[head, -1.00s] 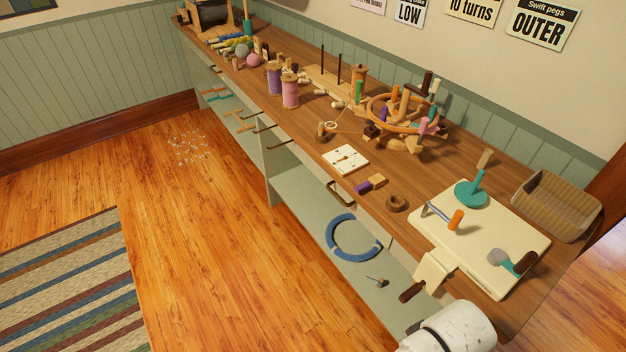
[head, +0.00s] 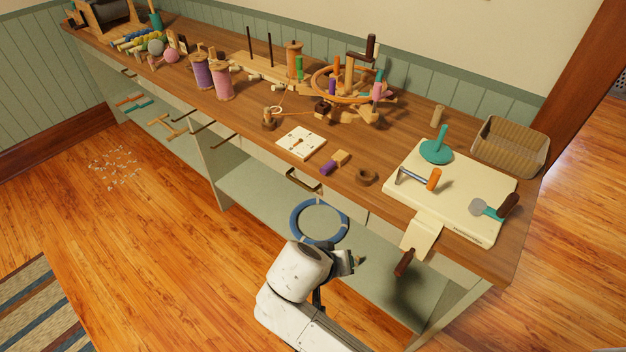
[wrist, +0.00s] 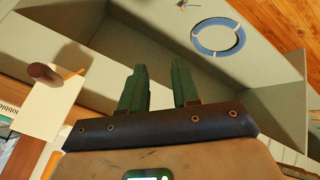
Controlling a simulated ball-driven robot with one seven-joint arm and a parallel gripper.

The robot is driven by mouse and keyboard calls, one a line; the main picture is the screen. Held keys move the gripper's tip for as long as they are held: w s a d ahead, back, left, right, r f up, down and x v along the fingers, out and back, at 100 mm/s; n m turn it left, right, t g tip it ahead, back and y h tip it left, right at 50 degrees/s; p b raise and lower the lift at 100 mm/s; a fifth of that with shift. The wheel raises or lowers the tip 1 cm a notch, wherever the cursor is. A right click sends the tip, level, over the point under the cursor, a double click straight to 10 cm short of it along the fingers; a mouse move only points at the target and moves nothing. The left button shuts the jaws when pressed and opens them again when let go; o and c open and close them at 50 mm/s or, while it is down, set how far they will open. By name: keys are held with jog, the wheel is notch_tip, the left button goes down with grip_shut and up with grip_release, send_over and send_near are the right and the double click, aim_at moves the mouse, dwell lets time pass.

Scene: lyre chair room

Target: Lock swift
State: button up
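The swift (head: 345,85) stands toward the back of the bench, a wooden ring with coloured pegs and wooden parts around it. A dark brown crank-like handle (head: 371,47) rises at its upper right. I cannot tell which part of the swift locks or whether it is locked. My gripper (head: 348,262) is in front of the bench, below its top, far from the swift. In the wrist view my gripper (wrist: 158,88) has its two green fingers apart with nothing between them. The swift does not show in the wrist view.
A blue ring (head: 320,220) lies on the lower shelf. A cream board (head: 455,205) with tools is at the bench's right end, beside a woven basket (head: 512,148). A dark-handled cream piece (head: 421,236) overhangs the front edge. Pink and purple spools stand left of the swift.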

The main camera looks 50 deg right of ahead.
jog(key=w+r+m+h+b, duration=0.4)
jog(key=w+m+h, duration=0.15)
jog(key=w, duration=0.35)
jog(key=m+h+b, duration=0.2)
jog(key=m+h, duration=0.3)
send_near(323, 171)
jog(key=shift+t, duration=0.4)
jog(key=d+p, duration=0.1)
jog(key=d, duration=0.7)
jog(key=shift+f+p, duration=0.15)
jog(key=shift+p, duration=0.2)
grip_shut()
